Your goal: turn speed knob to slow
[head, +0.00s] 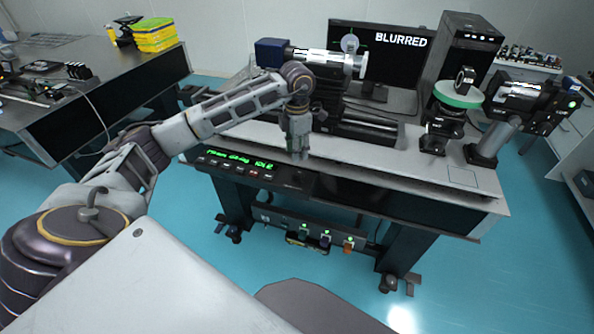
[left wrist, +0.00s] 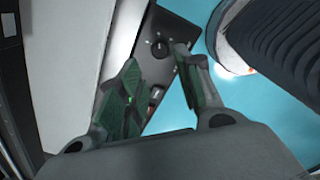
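The speed knob is a small round black knob (left wrist: 160,48) on a dark control panel (left wrist: 150,72) in the left wrist view. In that view my left gripper (left wrist: 157,58) is open, with its green-padded fingers on either side of the line to the knob. It looks empty. I cannot tell whether the fingertips touch the knob or its panel. In the head view the left gripper (head: 299,153) points down over the table's front edge, near the right end of the panel with green display text (head: 240,158). The knob is not clear there. My right gripper is not in view.
A rocker switch (left wrist: 155,95) with some red sits below the knob in the left wrist view. Optical stages (head: 370,122) and a monitor reading "BLURRED" (head: 400,68) stand behind the gripper. A green disc on a mount (head: 459,95) stands right. The table's front right is clear.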

